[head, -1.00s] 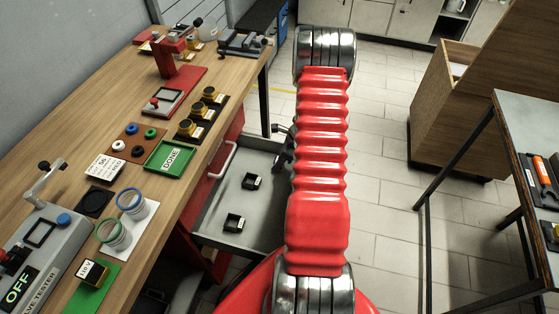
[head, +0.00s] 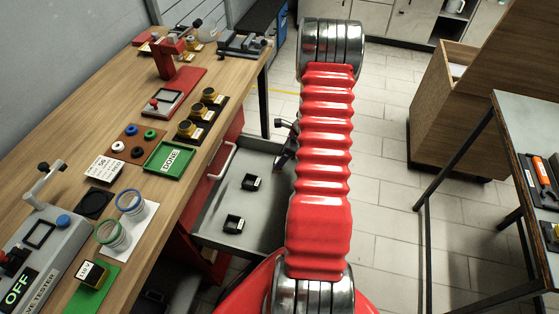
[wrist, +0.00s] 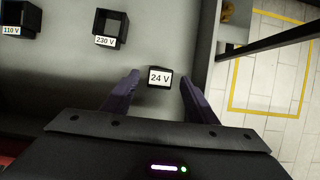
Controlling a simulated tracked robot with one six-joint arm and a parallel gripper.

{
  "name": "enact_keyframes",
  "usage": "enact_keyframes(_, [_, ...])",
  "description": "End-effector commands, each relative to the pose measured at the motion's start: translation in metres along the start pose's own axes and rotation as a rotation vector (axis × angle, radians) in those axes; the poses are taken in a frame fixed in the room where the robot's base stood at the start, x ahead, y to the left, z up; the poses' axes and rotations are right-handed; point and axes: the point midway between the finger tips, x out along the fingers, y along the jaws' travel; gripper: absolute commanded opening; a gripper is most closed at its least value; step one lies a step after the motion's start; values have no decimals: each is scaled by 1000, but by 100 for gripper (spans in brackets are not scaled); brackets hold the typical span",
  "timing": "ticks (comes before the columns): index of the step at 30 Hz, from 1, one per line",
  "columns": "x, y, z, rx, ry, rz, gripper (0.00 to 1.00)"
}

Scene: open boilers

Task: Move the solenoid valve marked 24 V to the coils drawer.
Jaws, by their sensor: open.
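The 24 V piece (wrist: 160,77) is a dark block with a white label, seen in the wrist view at the right part of the grey drawer (wrist: 70,85). My gripper (wrist: 159,79) is open, with its dark fingers on either side of the block and a gap showing on both sides. Whether the block sits in a holder cannot be told. In the head view the open drawer (head: 220,226) is below the bench, and my arm hides its right part and most of my gripper.
Black square holders marked 230 V (wrist: 109,27) and 110 V (wrist: 20,18) stand in the drawer. On the bench are a yellow valve (head: 93,274) on a green mat, a valve tester (head: 40,245) and a green DONE tray (head: 171,157). A table (head: 510,130) stands right, with clear floor between.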

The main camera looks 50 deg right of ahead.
Motion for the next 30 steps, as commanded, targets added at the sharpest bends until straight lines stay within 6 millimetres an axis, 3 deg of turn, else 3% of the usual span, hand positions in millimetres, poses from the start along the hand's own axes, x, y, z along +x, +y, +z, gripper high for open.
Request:
enact_keyframes(16, [-78, -1, 0, 1, -1, -2, 53])
enact_keyframes(30, [-87, 0, -1, 1, 0, 0, 53])
